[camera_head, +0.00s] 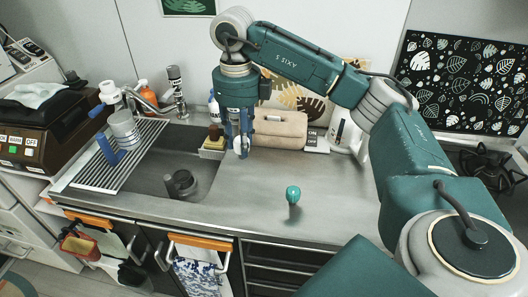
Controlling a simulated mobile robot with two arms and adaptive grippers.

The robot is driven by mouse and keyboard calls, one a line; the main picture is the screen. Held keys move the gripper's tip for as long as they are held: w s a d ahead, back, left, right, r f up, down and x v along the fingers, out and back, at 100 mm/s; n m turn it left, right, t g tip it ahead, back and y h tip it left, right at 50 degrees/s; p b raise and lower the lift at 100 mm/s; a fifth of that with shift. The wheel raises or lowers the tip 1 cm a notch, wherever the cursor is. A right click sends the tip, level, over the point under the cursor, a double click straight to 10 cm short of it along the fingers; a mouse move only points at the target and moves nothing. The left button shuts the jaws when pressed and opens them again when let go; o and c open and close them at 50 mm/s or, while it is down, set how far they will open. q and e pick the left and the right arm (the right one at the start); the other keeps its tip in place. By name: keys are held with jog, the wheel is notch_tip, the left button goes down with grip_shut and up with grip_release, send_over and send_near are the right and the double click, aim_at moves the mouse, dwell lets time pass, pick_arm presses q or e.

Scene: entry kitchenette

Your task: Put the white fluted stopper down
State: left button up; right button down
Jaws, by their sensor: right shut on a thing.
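My right gripper (239,154) hangs pointing down over the counter, right of the sink. Its blue fingers are shut on a small white thing, the white fluted stopper (242,146), mostly hidden between them. The flutes are too small to make out. The stopper seems held near the back of the counter, in front of the tan bag. I cannot tell whether it touches the surface. My left gripper is not in view.
The grey counter (335,200) is largely clear at the front right, with a teal knob-like object (293,194) standing on it. A tan bag (281,130) lies behind the gripper. The sink (165,165) and a sponge holder (212,148) are to its left.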

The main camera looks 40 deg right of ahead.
notch_tip(320, 180, down, 15)
jog(key=p, duration=0.3)
jog(key=shift+f, duration=0.6)
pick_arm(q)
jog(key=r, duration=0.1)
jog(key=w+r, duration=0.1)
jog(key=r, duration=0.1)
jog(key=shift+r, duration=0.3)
pick_arm(e)
jog(key=shift+f, duration=0.15)
jog(key=c, duration=1.3)
grip_release()
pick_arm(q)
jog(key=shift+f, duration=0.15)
